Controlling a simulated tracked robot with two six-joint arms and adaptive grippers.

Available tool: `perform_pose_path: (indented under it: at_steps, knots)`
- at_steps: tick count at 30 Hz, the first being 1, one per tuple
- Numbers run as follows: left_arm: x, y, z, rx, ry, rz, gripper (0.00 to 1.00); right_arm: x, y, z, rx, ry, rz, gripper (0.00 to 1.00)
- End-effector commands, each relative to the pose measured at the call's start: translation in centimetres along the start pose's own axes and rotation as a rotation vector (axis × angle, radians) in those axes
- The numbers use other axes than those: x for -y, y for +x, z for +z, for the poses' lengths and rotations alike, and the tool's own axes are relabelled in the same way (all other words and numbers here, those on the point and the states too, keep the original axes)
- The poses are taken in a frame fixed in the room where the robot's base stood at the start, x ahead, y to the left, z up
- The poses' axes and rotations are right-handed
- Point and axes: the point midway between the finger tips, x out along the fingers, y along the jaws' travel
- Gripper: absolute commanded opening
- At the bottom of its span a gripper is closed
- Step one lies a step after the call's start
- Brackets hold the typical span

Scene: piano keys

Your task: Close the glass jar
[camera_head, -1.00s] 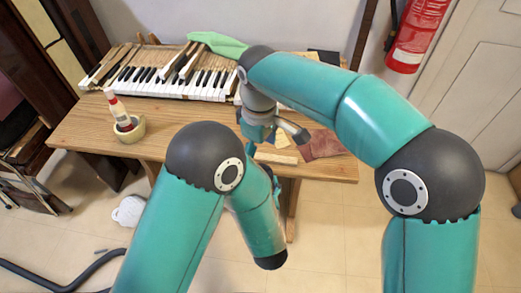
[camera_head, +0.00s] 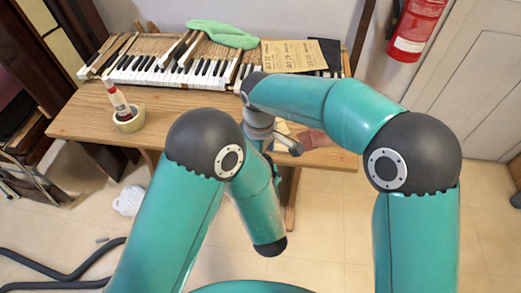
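I cannot make out a glass jar or its lid in this view. My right arm bends in from the right, and the grey gripper parts (camera_head: 289,145) at its end are over the front right part of the wooden table (camera_head: 190,112). The fingertips are small and partly covered, so I cannot tell whether this gripper is open or shut. My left arm reaches up to the middle in front of the table. Its gripper is hidden behind the arm's own links.
A white-and-red bottle (camera_head: 118,101) stands in a tape roll (camera_head: 129,123) at the table's left. Behind are piano keys (camera_head: 160,72), a green cloth (camera_head: 222,34) and brown sandpaper-like sheets (camera_head: 290,55). A reddish cloth (camera_head: 312,139) lies front right. A fire extinguisher (camera_head: 415,29) hangs right.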

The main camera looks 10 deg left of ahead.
Motion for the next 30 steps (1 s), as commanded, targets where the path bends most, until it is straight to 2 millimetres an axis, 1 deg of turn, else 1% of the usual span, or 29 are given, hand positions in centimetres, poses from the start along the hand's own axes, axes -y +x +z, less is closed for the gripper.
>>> perform_pose_path:
  at_steps: [3, 10, 20, 21, 22, 27, 28, 30]
  knots:
    - [0.03, 0.0, 0.12, 0.003, -0.001, 0.0, 0.0, -0.01, 0.34, 0.01, -0.001, 0.0, 0.0, 0.9]
    - [0.03, 0.0, 0.11, 0.003, -0.001, 0.0, 0.0, -0.01, 0.34, 0.0, -0.001, 0.0, 0.001, 0.9]
    - [0.01, -0.01, 0.11, 0.003, -0.001, 0.0, 0.0, -0.03, 0.32, -0.01, -0.001, 0.0, 0.001, 0.35]
    - [0.01, -0.01, 0.11, 0.003, -0.001, 0.0, 0.0, -0.03, 0.32, -0.01, -0.001, 0.0, 0.001, 0.28]
    - [0.01, -0.01, 0.11, 0.003, -0.001, 0.0, 0.0, -0.04, 0.32, -0.01, -0.001, 0.0, 0.001, 0.27]
    - [0.0, -0.02, 0.11, 0.003, -0.001, 0.0, 0.0, -0.07, 0.32, -0.01, -0.001, 0.004, 0.002, 0.27]
    - [0.0, -0.02, 0.11, 0.003, -0.001, 0.0, 0.0, -0.07, 0.32, -0.01, -0.001, 0.004, 0.002, 0.72]
    - [0.0, -0.02, 0.11, 0.003, -0.001, 0.0, 0.0, -0.08, 0.32, -0.01, -0.001, 0.004, 0.002, 0.84]
